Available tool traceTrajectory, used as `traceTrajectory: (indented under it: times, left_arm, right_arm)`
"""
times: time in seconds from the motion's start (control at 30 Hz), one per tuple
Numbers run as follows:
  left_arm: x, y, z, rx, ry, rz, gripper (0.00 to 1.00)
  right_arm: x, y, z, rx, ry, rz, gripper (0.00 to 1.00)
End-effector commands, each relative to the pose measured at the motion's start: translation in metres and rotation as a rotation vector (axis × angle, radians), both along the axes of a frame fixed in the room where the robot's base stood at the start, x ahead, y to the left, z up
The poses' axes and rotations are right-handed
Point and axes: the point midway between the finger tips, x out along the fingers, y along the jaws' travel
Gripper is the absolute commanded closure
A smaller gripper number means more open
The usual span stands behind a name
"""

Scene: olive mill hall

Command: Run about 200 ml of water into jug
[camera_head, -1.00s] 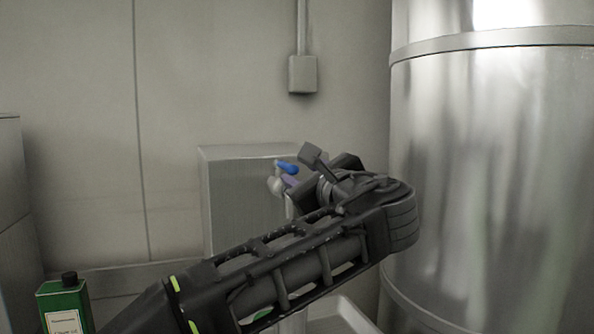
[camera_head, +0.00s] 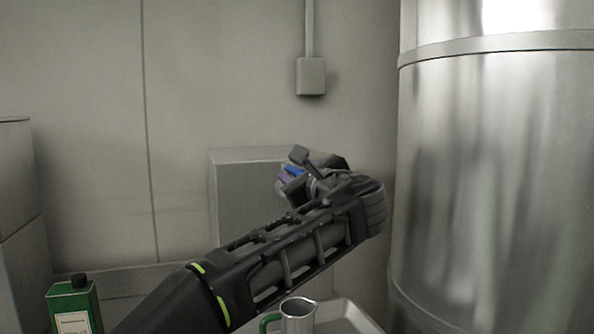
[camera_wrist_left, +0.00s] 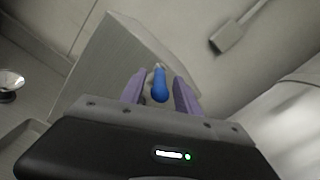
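A grey metal box (camera_head: 228,200) stands against the wall, with a tap's blue lever (camera_head: 294,171) at its front. My left gripper (camera_head: 287,180) is at the lever, its arm crossing in front of the box. In the left wrist view the blue lever (camera_wrist_left: 160,86) lies between the two purple fingers (camera_wrist_left: 159,92), with a gap on each side. The tap's spout is hidden behind my gripper. A metal jug (camera_head: 299,318) with a green handle stands below my arm, cut off by the lower edge; its inside is not visible. My right gripper is out of view.
A tray (camera_head: 350,314) shows beside the jug. A large steel tank (camera_head: 490,180) stands close on the right. A green bottle (camera_head: 73,305) with a black cap is at the lower left. A wall switch box (camera_head: 311,76) is above.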

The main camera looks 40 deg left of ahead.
Motion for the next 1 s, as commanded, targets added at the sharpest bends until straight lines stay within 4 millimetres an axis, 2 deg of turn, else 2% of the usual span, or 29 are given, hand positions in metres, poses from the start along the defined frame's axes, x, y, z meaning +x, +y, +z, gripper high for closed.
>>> traceTrajectory:
  times: [0.3,0.77,1.0]
  left_arm:
    - [0.0023,0.0031,-0.0004,0.000,0.000,-0.001,0.61]
    - [0.0021,0.0029,-0.0003,0.000,0.000,0.000,0.99]
    - [0.0021,0.0029,-0.0003,0.001,0.001,0.000,1.00]
  right_arm:
    - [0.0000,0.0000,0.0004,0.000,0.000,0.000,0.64]
    - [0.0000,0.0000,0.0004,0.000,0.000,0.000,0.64]
    - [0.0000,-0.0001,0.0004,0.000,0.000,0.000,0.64]
